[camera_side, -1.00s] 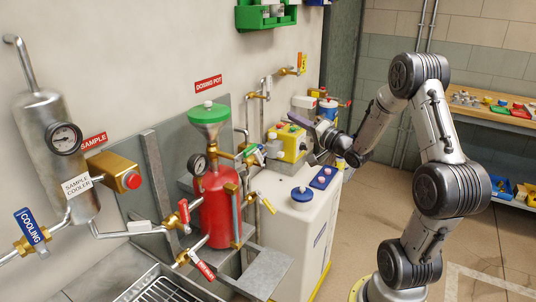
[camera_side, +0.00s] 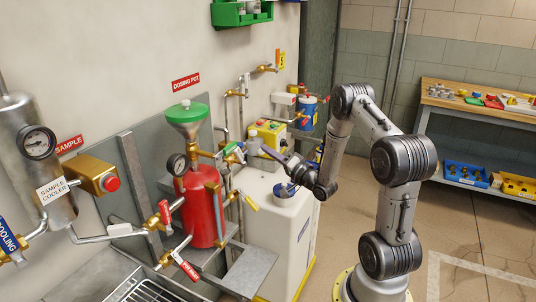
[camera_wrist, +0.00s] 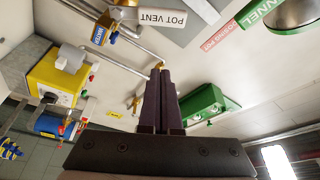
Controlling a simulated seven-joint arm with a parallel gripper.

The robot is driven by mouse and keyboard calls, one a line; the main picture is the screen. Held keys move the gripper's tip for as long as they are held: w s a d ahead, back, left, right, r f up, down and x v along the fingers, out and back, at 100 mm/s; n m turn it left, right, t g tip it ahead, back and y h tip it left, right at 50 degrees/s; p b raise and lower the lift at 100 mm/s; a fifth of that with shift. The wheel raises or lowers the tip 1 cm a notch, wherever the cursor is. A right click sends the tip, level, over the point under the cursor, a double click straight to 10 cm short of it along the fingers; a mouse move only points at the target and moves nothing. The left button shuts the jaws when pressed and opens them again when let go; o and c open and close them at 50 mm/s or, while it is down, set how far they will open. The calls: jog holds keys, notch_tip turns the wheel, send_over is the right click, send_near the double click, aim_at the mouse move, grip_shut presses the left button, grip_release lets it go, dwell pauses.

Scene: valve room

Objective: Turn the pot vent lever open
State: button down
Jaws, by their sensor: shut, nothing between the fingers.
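The red dosing pot (camera_side: 203,207) stands against the grey back plate with a green funnel (camera_side: 187,113) on top. Brass valves with small coloured handles (camera_side: 232,151) sit right of its neck. The white POT VENT label (camera_wrist: 163,18) shows upside down at the top of the wrist view, beside a brass fitting (camera_wrist: 125,12) and a blue-tagged handle (camera_wrist: 103,29). I cannot tell for certain which handle is the vent lever. My gripper (camera_side: 264,151) is shut and empty, right of the pot's upper valves and seemingly apart from them. Its dark fingers (camera_wrist: 159,72) lie together in the wrist view.
A white tank (camera_side: 280,225) with a blue cap (camera_side: 286,189) stands below my gripper. A yellow box (camera_side: 268,132) is on the wall side behind it. Open floor lies at the right.

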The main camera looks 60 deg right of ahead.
aim_at(237, 156)
jog(key=w+a, duration=0.1)
jog(key=w, duration=0.5)
jog(key=shift+w+a+f, duration=0.25)
jog(key=shift+w+f, duration=0.05)
jog(key=shift+f, duration=0.15)
jog(key=shift+a+f+n+t+y, duration=0.15)
jog(key=shift+a+n+t+y, duration=0.25)
jog(key=shift+n, duration=0.5)
jog(key=shift+a+f+n, duration=0.2)
jog(key=shift+a+n, duration=0.2)
jog(key=shift+n, duration=0.4)
jog(key=n, duration=0.1)
jog(key=a+f+n+y, duration=0.1)
jog(key=n+t, duration=0.1)
jog(key=n, duration=0.1)
jog(key=shift+a+f+y, duration=0.15)
jog(key=shift+a+y, duration=0.15)
jog(key=shift+a+f, duration=0.4)
jog(key=shift+f, duration=0.3)
jog(key=shift+a+f, duration=0.4)
jog(key=shift+f, duration=0.45)
